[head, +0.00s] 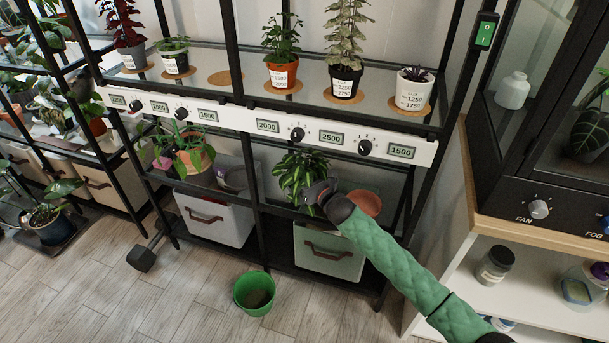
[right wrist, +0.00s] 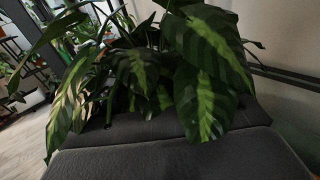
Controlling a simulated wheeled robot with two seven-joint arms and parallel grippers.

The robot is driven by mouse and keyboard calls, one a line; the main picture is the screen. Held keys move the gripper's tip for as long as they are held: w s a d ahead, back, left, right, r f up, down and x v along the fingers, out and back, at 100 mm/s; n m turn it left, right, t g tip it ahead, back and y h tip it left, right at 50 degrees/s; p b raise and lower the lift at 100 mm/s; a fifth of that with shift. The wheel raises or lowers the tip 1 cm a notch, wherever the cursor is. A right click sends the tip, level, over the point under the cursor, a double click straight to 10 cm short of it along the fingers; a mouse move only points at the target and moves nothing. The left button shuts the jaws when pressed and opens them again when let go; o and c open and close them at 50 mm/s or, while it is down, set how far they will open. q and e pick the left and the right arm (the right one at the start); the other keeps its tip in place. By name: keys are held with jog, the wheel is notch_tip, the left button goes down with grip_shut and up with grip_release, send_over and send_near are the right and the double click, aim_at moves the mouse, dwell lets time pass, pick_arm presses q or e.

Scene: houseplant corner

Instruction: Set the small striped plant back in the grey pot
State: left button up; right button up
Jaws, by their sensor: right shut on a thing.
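The small striped plant (head: 297,172) has dark green leaves with pale green stripes. It is at the lower shelf, right of the middle post, in the head view. My right gripper (head: 318,193) reaches it from the right and is shut on it. In the right wrist view the striped leaves (right wrist: 207,95) spread just past the dark fingers (right wrist: 165,132); the stem and roots are hidden. A grey pot (head: 232,178) is on the lower shelf left of the middle post, apart from the plant. My left gripper is not in view.
A terracotta pot (head: 366,202) is beside my right gripper. The black middle post (head: 252,165) stands between plant and grey pot. The white dial strip (head: 235,119) runs above. Below are storage bins (head: 328,252) and a green bucket (head: 254,293) on open floor.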

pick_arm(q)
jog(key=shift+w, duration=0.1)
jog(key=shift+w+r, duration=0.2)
pick_arm(e)
jog(key=o, duration=1.2)
jog(key=shift+c, duration=0.2)
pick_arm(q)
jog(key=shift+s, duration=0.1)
pick_arm(e)
jog(key=v, duration=0.5)
jog(key=shift+s+d, duration=0.2)
jog(key=shift+s, duration=0.05)
jog(key=v, duration=0.5)
jog(key=shift+s, duration=0.1)
jog(key=shift+s+d+r, duration=0.1)
jog(key=shift+s+d, duration=0.25)
jog(key=shift+s, duration=0.1)
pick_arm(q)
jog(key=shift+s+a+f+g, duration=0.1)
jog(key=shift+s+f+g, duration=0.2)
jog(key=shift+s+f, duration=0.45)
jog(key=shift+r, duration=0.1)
